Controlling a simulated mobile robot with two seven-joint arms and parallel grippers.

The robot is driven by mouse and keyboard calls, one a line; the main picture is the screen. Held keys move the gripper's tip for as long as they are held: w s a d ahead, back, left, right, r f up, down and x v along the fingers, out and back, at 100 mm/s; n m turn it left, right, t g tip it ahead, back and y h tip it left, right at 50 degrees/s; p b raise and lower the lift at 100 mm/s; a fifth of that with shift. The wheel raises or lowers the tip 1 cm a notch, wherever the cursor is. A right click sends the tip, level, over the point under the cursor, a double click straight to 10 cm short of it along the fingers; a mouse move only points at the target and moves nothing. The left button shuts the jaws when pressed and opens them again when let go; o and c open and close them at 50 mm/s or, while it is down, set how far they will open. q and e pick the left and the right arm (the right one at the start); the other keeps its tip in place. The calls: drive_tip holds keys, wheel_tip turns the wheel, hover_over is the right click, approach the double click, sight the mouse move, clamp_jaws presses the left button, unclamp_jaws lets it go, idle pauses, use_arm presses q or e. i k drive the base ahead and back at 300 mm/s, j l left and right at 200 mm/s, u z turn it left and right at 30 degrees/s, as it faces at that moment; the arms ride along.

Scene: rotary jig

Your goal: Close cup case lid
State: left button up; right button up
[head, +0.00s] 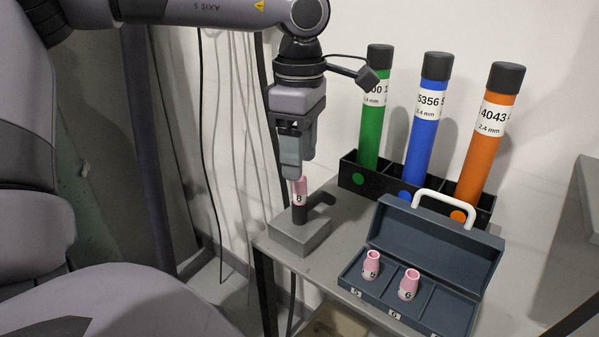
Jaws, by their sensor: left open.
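The cup case (358,298) stands on the grey table with its lid (432,248) up and leaning back. The lid has a white handle (445,204) at its top. A pink cup marked 5 (371,266) stands in the left compartment and a pink cup marked 6 (408,285) in the middle one. The right compartment looks empty. My left gripper (297,177) is open and points down, just above a pink cup marked 8 (300,193). That cup sits on a dark torch-like piece on a grey block (299,238). My right gripper is not in view.
A black rack (347,176) behind the case holds green (373,130), blue (425,135) and orange (483,150) tubes. The table's front left edge (290,262) is near the grey block. A wall and hanging cables are behind.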

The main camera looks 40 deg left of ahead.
sight(467, 257)
drive_tip(key=k+l, duration=0.2)
drive_tip(key=l, duration=0.2)
drive_tip(key=k+l, duration=0.2)
drive_tip(key=l, duration=0.2)
drive_tip(key=k+l, duration=0.2)
drive_tip(key=l, duration=0.2)
